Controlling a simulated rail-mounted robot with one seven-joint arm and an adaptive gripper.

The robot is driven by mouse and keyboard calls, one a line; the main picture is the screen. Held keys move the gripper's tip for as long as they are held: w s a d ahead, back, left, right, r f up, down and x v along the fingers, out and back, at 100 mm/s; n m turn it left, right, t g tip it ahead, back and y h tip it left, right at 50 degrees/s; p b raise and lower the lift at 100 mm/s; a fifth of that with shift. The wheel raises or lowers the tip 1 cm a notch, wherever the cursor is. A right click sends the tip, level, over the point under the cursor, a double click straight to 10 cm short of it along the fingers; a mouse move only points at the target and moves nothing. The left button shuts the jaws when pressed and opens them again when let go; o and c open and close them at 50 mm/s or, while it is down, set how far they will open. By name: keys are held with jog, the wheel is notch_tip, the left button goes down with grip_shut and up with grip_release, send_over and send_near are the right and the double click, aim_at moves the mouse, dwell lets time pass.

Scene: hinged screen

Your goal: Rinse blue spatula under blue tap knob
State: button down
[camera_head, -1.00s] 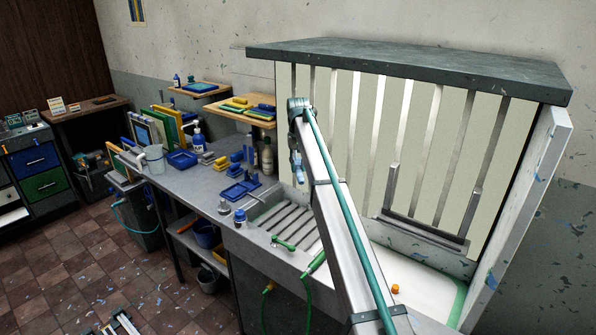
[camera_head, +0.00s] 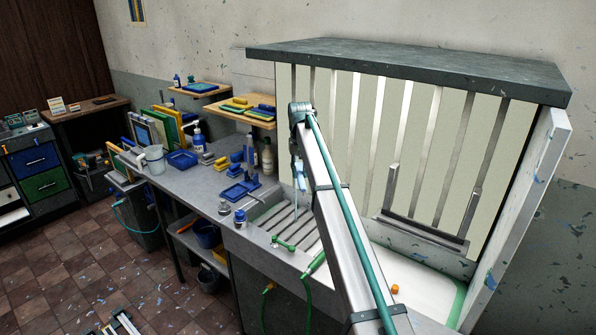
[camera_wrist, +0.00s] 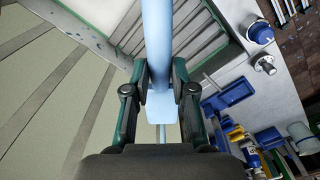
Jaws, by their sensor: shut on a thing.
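My gripper (camera_wrist: 161,82) is shut on the light blue spatula (camera_wrist: 157,40) in the wrist view. The spatula runs up between the two dark green fingers and out of the top edge. In the head view my gripper (camera_head: 296,160) is partly hidden behind my arm, and the spatula (camera_head: 295,200) hangs as a thin pale strip over the slatted sink grate (camera_head: 278,222). A round blue knob-like piece (camera_wrist: 260,32) sits on the counter beside the sink, apart from the spatula. I cannot see water running.
A green tap or hose fitting (camera_head: 283,244) lies at the sink's front edge. A slatted panel (camera_head: 350,130) stands behind my arm under a dark top (camera_head: 410,70). Blue trays, bottles and blocks crowd the counter (camera_head: 212,199) at left. An orange piece (camera_head: 395,288) lies right of my arm.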

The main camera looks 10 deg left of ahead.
jog(key=shift+s+d+p, duration=0.1)
jog(key=shift+s+d, duration=0.1)
jog(key=shift+s, duration=0.6)
jog(key=shift+s+d+p, duration=0.1)
jog(key=shift+s+d, duration=0.1)
jog(key=shift+s, duration=0.6)
jog(key=shift+s+d+p, duration=0.1)
jog(key=shift+s+d, duration=0.1)
jog(key=shift+s, duration=0.6)
jog(key=shift+r, duration=0.1)
jog(key=shift+r+p, duration=1.8)
jog(key=shift+r, duration=2.3)
notch_tip(320, 180, up, 9)
send_over(302, 180)
jog(key=shift+a+f, duration=0.1)
jog(key=shift+f, duration=0.1)
